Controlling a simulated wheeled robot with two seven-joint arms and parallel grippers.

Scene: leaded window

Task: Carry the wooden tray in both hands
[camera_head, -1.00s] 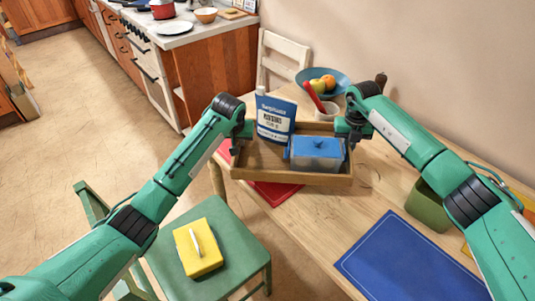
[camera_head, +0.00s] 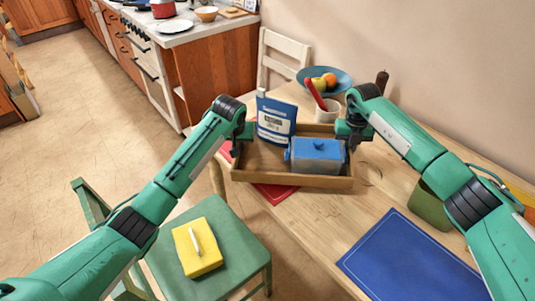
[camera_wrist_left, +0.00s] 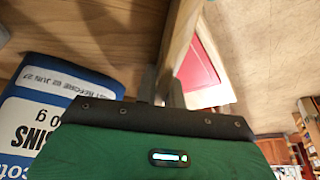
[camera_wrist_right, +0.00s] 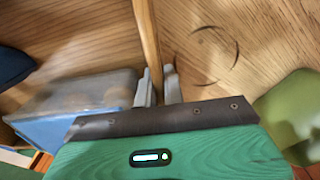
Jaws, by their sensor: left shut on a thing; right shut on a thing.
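My left gripper (camera_head: 238,146) is shut on the tray's left wall, which also shows in the left wrist view (camera_wrist_left: 178,38). My right gripper (camera_head: 352,142) is shut on the tray's right wall, seen between the fingers in the right wrist view (camera_wrist_right: 148,35). Whether the tray's underside touches the table is hidden.
A green chair (camera_head: 232,235) with a yellow item (camera_head: 197,248) stands at the near left.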

